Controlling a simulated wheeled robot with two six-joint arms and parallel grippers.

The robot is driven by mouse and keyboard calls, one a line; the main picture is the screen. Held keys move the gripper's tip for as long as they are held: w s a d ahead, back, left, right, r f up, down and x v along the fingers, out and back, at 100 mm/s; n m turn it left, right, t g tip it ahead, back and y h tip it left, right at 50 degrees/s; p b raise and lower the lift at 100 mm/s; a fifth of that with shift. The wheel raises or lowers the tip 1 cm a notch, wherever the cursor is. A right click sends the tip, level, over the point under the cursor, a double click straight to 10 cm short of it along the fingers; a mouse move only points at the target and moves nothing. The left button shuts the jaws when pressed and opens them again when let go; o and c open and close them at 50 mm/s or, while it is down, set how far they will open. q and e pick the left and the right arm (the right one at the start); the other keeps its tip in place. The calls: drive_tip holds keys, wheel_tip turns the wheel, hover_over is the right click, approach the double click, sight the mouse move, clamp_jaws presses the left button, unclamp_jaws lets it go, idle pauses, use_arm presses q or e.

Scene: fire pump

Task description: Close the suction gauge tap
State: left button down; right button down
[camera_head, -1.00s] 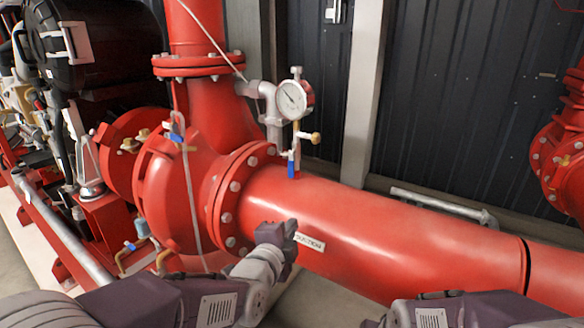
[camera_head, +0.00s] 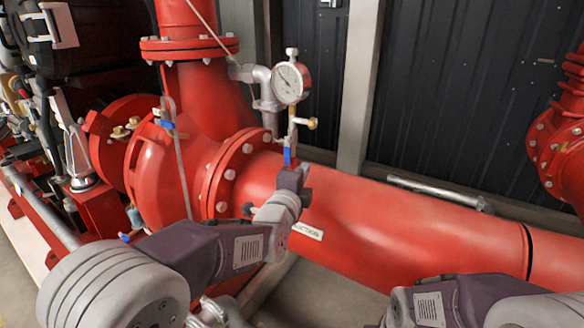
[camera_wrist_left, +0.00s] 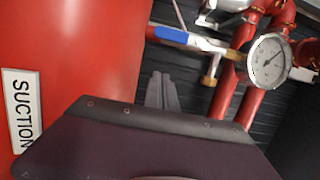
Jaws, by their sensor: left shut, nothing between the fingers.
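The tap's blue lever (camera_head: 287,156) points down along the stem towards the pipe. In the left wrist view the blue lever (camera_wrist_left: 171,34) lies ahead of my shut fingers (camera_wrist_left: 162,92), with a visible gap. My left gripper (camera_head: 297,176) is just below the lever, in front of the pipe, shut and empty. In the head view its wrist hides the fingertips in part. My right gripper is out of view; only its arm shows.
A brass fitting (camera_head: 312,123) sticks out to the right of the gauge stem. The red pump casing (camera_head: 175,170) and bolted flange (camera_head: 222,178) stand left of the gripper. A SUCTION label (camera_head: 307,230) is on the pipe. Space above the pipe to the right is free.

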sight(287, 151)
use_arm(q)
drive_tip(key=shift+x, duration=1.05)
drive_tip(key=shift+w+a+f+b, duration=0.1)
drive_tip(key=shift+w+a+b, duration=0.25)
drive_tip(key=shift+a, duration=0.25)
drive_tip(key=shift+w+a+f+b, duration=0.1)
drive_tip(key=shift+w+a+b, duration=0.15)
drive_tip(key=shift+w+a, duration=0.25)
drive_tip(key=shift+w+a+r, duration=0.15)
drive_tip(key=shift+a+r, duration=0.05)
drive_tip(key=shift+a, duration=0.45)
drive_tip(key=shift+w+f, duration=0.1)
